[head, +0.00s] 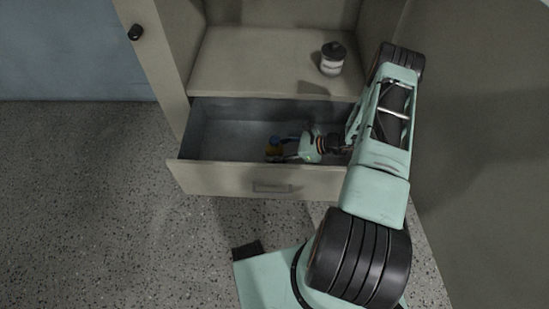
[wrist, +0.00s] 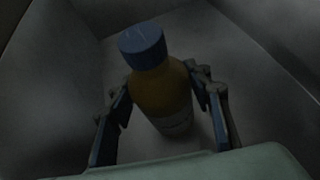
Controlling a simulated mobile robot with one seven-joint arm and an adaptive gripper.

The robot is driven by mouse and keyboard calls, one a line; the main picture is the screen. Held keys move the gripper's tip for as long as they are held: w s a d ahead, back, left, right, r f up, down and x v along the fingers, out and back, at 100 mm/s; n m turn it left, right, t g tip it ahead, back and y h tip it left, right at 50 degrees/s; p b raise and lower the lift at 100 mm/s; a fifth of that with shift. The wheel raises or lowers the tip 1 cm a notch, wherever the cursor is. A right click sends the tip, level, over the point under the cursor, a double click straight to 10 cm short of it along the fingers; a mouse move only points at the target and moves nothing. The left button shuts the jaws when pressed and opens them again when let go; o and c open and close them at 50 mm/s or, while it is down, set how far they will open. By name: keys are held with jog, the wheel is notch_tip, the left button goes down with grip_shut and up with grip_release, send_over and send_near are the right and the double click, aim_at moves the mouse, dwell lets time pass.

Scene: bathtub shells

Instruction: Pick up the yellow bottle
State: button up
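The yellow bottle (wrist: 160,95) has a blue cap and a pale label. In the wrist view it stands between the two fingers of my gripper (wrist: 166,112), with a dark gap showing on the left side. In the head view the bottle (head: 273,152) is small and dark inside the open drawer, near its front. My gripper (head: 285,148) reaches into the drawer from the right, with its fingers at the bottle. The fingers look spread around the bottle rather than closed on it. The bottle's lower part is dim in the wrist view.
The open drawer (head: 230,178) has a front panel with a handle and walls close around my gripper. A cabinet door (head: 150,50) is open at left. The drawer's left part is empty.

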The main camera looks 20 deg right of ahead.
grip_shut()
jog(key=shift+r, duration=0.1)
